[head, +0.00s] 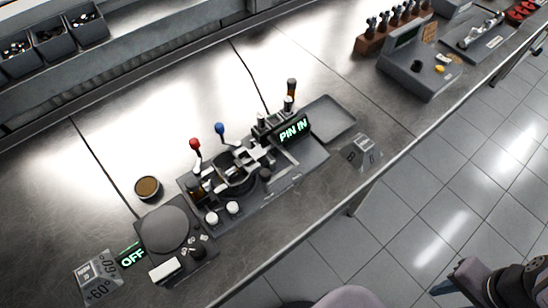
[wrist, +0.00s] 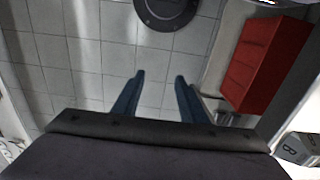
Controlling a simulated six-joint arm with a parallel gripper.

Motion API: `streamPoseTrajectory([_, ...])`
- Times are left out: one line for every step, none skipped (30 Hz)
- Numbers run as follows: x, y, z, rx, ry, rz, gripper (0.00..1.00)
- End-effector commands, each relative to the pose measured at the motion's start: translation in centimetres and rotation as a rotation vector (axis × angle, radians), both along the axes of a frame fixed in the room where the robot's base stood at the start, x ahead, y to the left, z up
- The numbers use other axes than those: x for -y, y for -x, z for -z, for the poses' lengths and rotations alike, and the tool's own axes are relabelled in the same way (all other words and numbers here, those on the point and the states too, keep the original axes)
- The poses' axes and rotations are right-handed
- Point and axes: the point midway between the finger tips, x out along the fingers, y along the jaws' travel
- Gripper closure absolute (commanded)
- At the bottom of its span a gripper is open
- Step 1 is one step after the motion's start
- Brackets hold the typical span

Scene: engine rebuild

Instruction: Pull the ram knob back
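A press fixture (head: 236,170) stands on the bench in the head view. It carries a red-knobbed lever (head: 195,145), a blue-knobbed lever (head: 220,129) and, at its right end, a lit green "PIN IN" display (head: 293,130). Small upright parts, among them a brown-topped post (head: 291,87), stand behind the display. I cannot tell which of these knobs is the ram knob. My gripper (wrist: 159,76) shows in the wrist view with its two blue fingers apart and nothing between them. It points at the floor, away from the fixture.
Left of the fixture are a round dark plate (head: 168,228), an "OFF" display (head: 131,256) and a brown-filled cup (head: 147,187). A grey tray (head: 326,120) lies at its right. In the wrist view, a red cabinet (wrist: 262,65) and a dark round object (wrist: 166,10) stand beyond my gripper.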

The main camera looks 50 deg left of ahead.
Motion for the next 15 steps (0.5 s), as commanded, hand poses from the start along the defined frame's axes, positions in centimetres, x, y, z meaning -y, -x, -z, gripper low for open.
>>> streamPoseTrajectory([0.0, 0.0, 0.0, 0.000, 0.000, 0.000, 0.61])
streamPoseTrajectory([0.0, 0.0, 0.0, 0.000, 0.000, 0.000, 0.61])
streamPoseTrajectory([0.0, 0.0, 0.0, 0.000, 0.000, 0.000, 0.61])
streamPoseTrajectory([0.0, 0.0, 0.0, 0.000, 0.000, 0.000, 0.61])
streamPoseTrajectory([0.0, 0.0, 0.0, 0.000, 0.000, 0.000, 0.61])
streamPoseTrajectory([0.0, 0.0, 0.0, 0.000, 0.000, 0.000, 0.61])
streamPoseTrajectory([0.0, 0.0, 0.0, -0.002, -0.001, 0.001, 0.61])
streamPoseTrajectory([-0.2, 0.1, 0.0, -0.005, -0.004, 0.002, 0.61])
streamPoseTrajectory([-0.4, 0.1, 0.1, -0.013, -0.010, 0.006, 0.61])
streamPoseTrajectory([-0.7, 0.2, 0.2, -0.023, -0.016, 0.011, 0.61])
streamPoseTrajectory([-1.1, 0.3, 0.3, -0.035, -0.025, 0.017, 0.61])
streamPoseTrajectory([-1.8, 0.5, 0.4, -0.056, -0.041, 0.030, 0.61])
streamPoseTrajectory([-2.5, 0.8, 0.6, -0.079, -0.056, 0.040, 0.61])
streamPoseTrajectory([-3.3, 1.0, 0.7, -0.104, -0.074, 0.053, 0.61])
streamPoseTrajectory([-4.6, 1.5, 0.9, -0.146, -0.101, 0.075, 0.61])
